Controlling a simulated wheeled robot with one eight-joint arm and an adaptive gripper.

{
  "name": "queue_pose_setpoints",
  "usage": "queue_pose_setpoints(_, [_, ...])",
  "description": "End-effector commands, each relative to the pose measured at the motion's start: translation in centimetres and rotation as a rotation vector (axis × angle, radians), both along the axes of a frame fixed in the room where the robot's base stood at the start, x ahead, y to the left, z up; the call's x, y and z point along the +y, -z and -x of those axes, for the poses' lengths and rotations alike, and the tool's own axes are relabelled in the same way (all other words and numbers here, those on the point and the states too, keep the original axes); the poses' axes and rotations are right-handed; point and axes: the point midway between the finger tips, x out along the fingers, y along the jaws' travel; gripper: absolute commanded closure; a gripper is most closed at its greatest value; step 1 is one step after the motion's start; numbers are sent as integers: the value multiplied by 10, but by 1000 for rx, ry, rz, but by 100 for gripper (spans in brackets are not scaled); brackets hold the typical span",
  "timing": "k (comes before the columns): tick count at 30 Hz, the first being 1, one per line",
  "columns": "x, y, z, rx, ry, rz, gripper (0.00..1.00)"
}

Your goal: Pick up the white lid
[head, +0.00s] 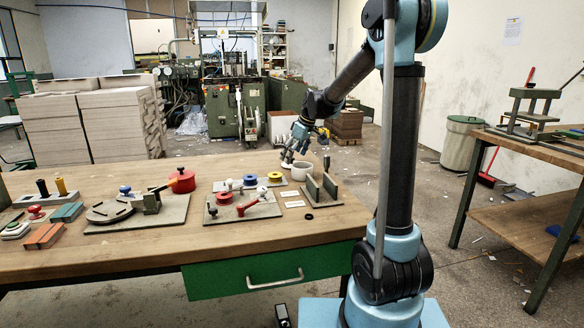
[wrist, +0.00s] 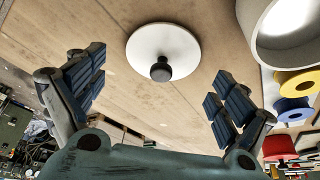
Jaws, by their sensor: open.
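The white lid (wrist: 150,42) is a round disc with a black knob (wrist: 161,69) and lies flat on the wooden table in the wrist view. My gripper (wrist: 155,88) is open, with its blue-padded fingers spread on either side and the lid seen beyond and between them. Nothing is held. In the head view my gripper (head: 288,160) hangs low over the table's far side, and I cannot make out the lid there.
A white cylindrical pot (head: 302,172) stands close to my gripper, and also shows in the wrist view (wrist: 262,40). Yellow (head: 276,177) and blue (head: 250,179) spools lie left of the pot. A board with upright plates (head: 322,190) stands nearby.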

Motion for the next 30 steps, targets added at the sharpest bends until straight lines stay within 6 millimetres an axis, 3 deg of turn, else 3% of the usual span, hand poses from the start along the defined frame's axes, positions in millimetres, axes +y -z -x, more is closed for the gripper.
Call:
queue_pose_setpoints(5, [6,16,-3,0,0,0,7])
queue_pose_setpoints(13, [7,19,-4,0,0,0,7])
queue_pose_setpoints(19, [6,19,-4,1,2,0,43])
queue_pose_setpoints(30, [6,17,-4,0,1,0,43])
